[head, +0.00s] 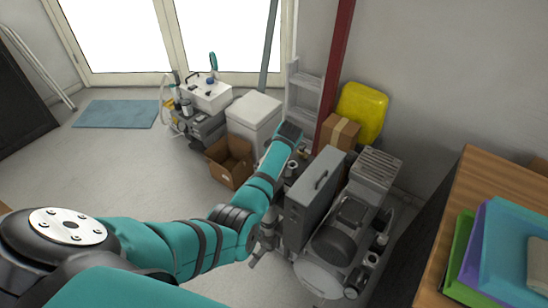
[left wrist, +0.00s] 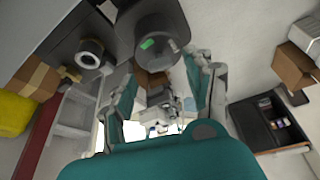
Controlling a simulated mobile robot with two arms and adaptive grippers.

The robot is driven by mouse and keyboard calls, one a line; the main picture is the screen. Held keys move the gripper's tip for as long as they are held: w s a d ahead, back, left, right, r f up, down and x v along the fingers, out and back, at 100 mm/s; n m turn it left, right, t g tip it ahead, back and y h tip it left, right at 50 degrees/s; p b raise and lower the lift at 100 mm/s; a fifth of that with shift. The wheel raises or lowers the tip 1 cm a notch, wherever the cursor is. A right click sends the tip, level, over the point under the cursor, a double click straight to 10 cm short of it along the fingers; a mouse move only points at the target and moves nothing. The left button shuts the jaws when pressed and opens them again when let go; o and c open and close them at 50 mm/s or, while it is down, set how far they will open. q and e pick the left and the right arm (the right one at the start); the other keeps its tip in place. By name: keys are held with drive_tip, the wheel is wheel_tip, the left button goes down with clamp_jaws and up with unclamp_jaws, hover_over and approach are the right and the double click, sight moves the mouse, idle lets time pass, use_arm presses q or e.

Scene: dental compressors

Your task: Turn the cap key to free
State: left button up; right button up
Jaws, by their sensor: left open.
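A grey compressor (head: 315,205) stands on the floor at the right of the head view. My left arm reaches across to its left side and hides part of it. A dark round part with a small green mark (left wrist: 148,43) lies just beyond the fingertips, near the top. I cannot tell for sure whether this part is the cap key, or which way it is turned. My right gripper is not in view.
A wooden table (head: 498,178) with coloured folders fills the right side. A red post (head: 335,70), a yellow container (head: 362,112) and a closed cardboard box (head: 338,133) stand behind the compressor. An open box (head: 230,160) lies left of it.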

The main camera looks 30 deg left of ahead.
use_arm(q)
drive_tip(key=v, duration=0.9)
